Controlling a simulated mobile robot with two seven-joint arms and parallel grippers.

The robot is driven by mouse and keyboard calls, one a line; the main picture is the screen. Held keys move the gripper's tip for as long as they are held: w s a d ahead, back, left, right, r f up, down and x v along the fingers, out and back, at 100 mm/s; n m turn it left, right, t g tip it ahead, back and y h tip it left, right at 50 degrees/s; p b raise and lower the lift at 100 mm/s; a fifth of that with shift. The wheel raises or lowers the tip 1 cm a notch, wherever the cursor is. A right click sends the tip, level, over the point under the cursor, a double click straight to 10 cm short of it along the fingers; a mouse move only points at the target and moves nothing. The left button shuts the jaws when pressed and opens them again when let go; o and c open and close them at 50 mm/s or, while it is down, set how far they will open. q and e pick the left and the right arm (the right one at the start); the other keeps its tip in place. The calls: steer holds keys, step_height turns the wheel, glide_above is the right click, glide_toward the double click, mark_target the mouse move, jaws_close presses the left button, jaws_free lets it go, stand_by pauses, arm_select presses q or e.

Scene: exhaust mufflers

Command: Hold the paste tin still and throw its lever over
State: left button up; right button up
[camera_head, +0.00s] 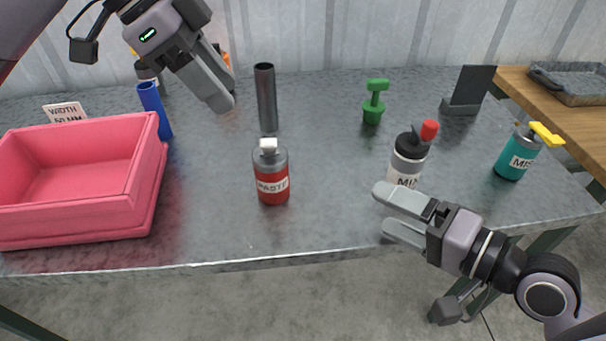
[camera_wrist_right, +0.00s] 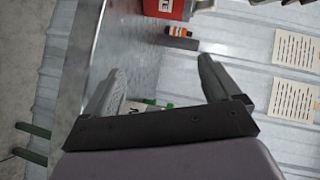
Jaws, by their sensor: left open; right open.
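The paste tin (camera_head: 272,178) is a red and grey can labelled PASTE. It stands upright on the grey bench, left of the middle in the head view. Its lever (camera_head: 268,146) is a pale piece on top of the tin. My left gripper (camera_head: 228,104) is open and empty, above the bench behind and left of the tin, apart from it. My right gripper (camera_head: 381,211) is open and empty, near the bench's front edge, right of the tin. It also shows open in the right wrist view (camera_wrist_right: 165,80). The tin cannot be made out for certain there.
A pink bin (camera_head: 142,198) stands at the left with a blue tube (camera_head: 154,110) beside it. A dark pipe (camera_head: 266,98) stands behind the tin. A grey can with a red lever (camera_head: 408,155), a green object (camera_head: 374,102) and a teal can (camera_head: 516,155) stand to the right.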

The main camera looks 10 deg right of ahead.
mark_target(272, 171)
steer(key=w+a+n+g, duration=0.1)
steer(key=w+a+n, duration=0.1)
steer(key=a+n, duration=0.2)
steer(key=w+a+n, duration=0.3)
steer(key=n, duration=0.2)
steer(key=w+a+n+g, duration=0.1)
steer(key=w+a+n, duration=0.1)
steer(key=a+n, duration=0.2)
steer(key=shift+w+a+r+n+g, duration=0.3)
steer(key=shift+a+r+n, duration=0.05)
steer(key=shift+n, duration=0.45)
steer(key=shift+w+a+n+h, duration=0.25)
steer(key=shift+a+n+h, duration=0.05)
steer(key=shift+n, duration=0.2)
steer(key=shift+x, duration=3.6)
steer(key=c, duration=1.1)
steer(key=shift+c, duration=0.2)
